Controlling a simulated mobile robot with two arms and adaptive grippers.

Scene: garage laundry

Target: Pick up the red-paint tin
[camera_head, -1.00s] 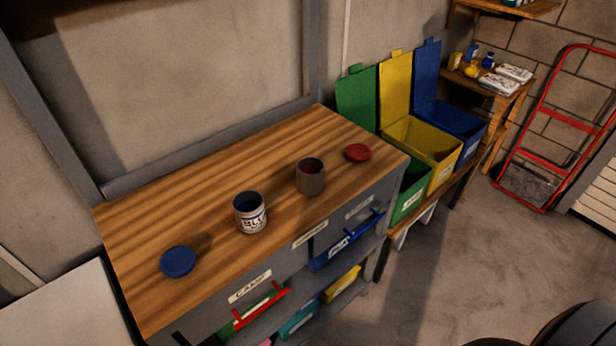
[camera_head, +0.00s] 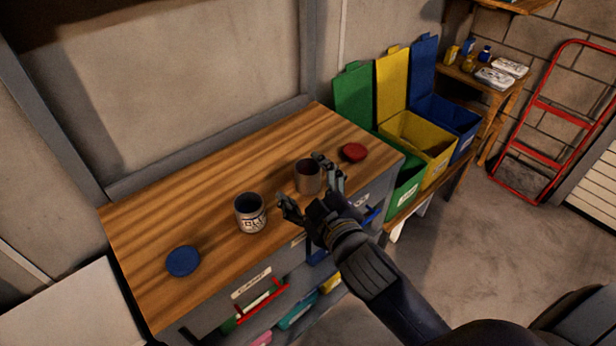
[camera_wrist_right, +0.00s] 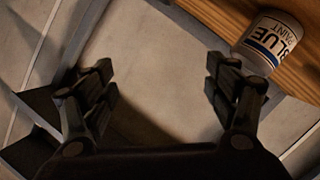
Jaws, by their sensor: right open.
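The likely red-paint tin (camera_head: 306,178), grey-brown with a dark reddish inside, stands open and upright on the wooden bench top; its label is not readable. My right gripper (camera_head: 303,181) is open at the bench's front edge, its fingers spread in front of that tin, overlapping its right side in the head view. Whether they touch it I cannot tell. In the right wrist view the gripper (camera_wrist_right: 160,72) is open with nothing between the fingers, and the red-paint tin does not show. My left gripper is not in view.
A blue-paint tin (camera_head: 250,214) stands left of the gripper and shows in the wrist view (camera_wrist_right: 268,43). A blue lid (camera_head: 183,261) and a red lid (camera_head: 354,152) lie on the bench top (camera_head: 225,180). Green, yellow (camera_head: 418,138) and blue bins stand to the right.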

